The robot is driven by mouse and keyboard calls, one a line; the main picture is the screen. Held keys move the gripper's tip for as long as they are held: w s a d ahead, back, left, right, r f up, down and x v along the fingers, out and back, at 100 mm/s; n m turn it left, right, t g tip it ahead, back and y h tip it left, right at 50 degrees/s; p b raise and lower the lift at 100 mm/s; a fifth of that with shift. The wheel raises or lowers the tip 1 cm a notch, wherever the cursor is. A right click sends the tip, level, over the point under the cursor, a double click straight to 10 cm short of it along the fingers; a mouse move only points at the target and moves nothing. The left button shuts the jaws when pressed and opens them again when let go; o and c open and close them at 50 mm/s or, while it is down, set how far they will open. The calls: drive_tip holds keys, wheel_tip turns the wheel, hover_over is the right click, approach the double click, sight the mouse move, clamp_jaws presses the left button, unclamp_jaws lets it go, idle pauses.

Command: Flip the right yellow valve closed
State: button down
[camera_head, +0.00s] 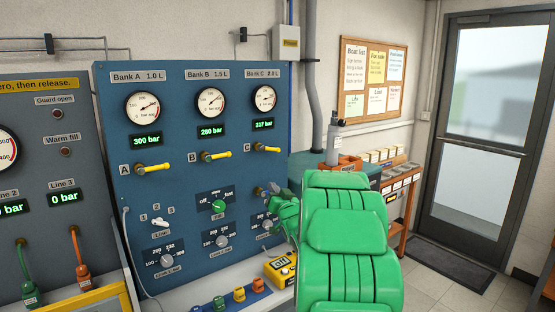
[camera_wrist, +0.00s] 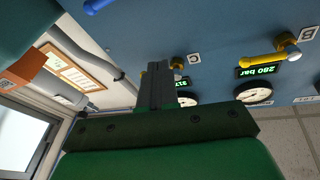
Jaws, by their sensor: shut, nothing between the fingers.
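Three yellow lever valves sit in a row on the blue panel: valve A (camera_head: 153,168), valve B (camera_head: 216,155) and, rightmost, valve C (camera_head: 267,149). All three levers lie roughly horizontal, pointing right of their pivots. My gripper (camera_head: 264,190) is shut and empty, below valve C in the head view and apart from it. In the wrist view, which is turned over, the closed fingers (camera_wrist: 157,68) stick up in front of the panel. Only a bit of valve C (camera_wrist: 178,62) shows beside them; the rest is hidden. Valve B (camera_wrist: 262,57) is clear to the right.
Gauges and green displays sit above the valves; Bank C's display (camera_head: 264,125) reads 317 bar. Selector knobs (camera_head: 219,206) are on the lower panel, partly behind my green arm. A yellow meter (camera_head: 281,268) lies on the shelf. A blue handle (camera_wrist: 97,5) shows in the wrist view.

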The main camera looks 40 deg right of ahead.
drive_tip(key=s+d+t, duration=0.3)
drive_tip(key=d, duration=0.2)
drive_tip(key=t, duration=0.1)
approach(276, 149)
drive_tip(key=a+x, duration=0.1)
drive_tip(key=x, duration=0.5)
drive_tip(key=shift+w+d+f, duration=0.25)
drive_tip(key=shift+w+f, duration=0.05)
drive_tip(key=shift+w, duration=0.05)
drive_tip(key=shift+r+y, duration=0.1)
drive_tip(key=shift+y, duration=0.3)
drive_tip(key=n, duration=0.1)
drive_tip(key=n+y, duration=0.1)
drive_tip(key=shift+d+r+n+t+y, duration=0.3)
drive_tip(key=shift+r+t, duration=0.1)
drive_tip(key=n+y, duration=0.2)
drive_tip(key=n, duration=0.1)
drive_tip(key=shift+d+r+n+y, duration=0.1)
drive_tip(key=shift+r+n+y, duration=0.2)
drive_tip(key=shift+r, duration=0.05)
